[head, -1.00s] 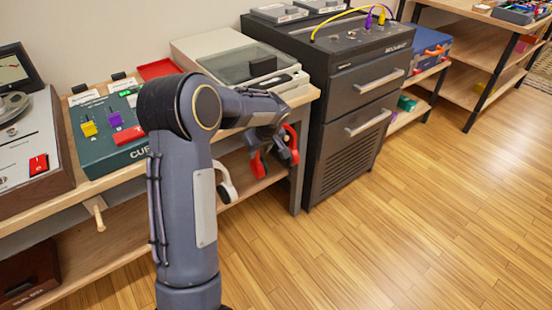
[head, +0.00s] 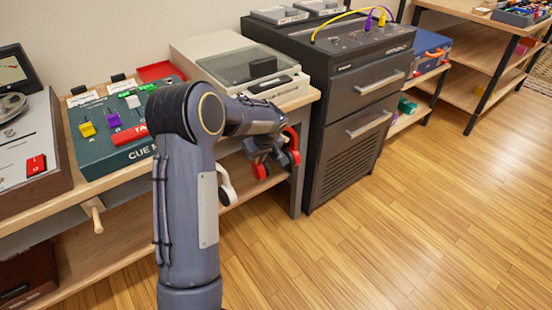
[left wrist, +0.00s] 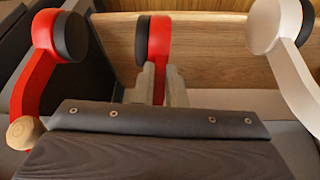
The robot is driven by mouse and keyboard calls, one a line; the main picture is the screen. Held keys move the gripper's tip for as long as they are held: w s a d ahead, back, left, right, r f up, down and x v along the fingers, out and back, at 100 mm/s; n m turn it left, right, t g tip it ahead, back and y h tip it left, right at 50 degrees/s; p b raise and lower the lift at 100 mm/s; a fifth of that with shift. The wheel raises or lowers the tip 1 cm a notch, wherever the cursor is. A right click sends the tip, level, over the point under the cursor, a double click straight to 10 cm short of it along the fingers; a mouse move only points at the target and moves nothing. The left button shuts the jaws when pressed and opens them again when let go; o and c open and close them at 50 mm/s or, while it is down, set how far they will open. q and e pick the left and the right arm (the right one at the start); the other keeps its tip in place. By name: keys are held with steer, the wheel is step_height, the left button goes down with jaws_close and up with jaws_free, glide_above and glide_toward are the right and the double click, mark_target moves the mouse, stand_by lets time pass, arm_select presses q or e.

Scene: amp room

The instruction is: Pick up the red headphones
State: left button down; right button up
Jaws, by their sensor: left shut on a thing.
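The red headphones (head: 293,138) with dark ear pads are at the front edge of the wooden bench, near its right end. My left gripper (head: 268,155) is at them. In the left wrist view, the gripper's fingers (left wrist: 155,85) are shut on the red arm of the middle ear cup (left wrist: 157,45). The other red ear cup (left wrist: 46,36) is at the left, with its band running down beside a round wooden peg end (left wrist: 25,132). The top of the band is hidden behind the gripper body, so I cannot tell whether it rests on the peg. My right gripper is out of view.
White headphones (head: 227,186) hang just left of the red ones; they also show in the left wrist view (left wrist: 275,25). A dark drawer cabinet (head: 345,125) stands close on the right. A bare peg (head: 95,212) juts from the bench front. The floor in front is clear.

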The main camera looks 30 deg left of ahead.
arm_select(q)
steer(key=shift+r, duration=0.1)
steer(key=shift+w+r+p, duration=0.1)
steer(key=shift+r+p, duration=0.2)
steer(key=shift+r, duration=0.25)
steer(key=shift+d+r, duration=0.2)
steer(key=shift+d, duration=0.05)
steer(key=s+d, duration=0.4)
steer(key=d, duration=0.3)
steer(key=s+d, duration=0.4)
steer(key=d, duration=0.4)
steer(key=shift+s+d, duration=0.15)
steer(key=shift+s, duration=0.2)
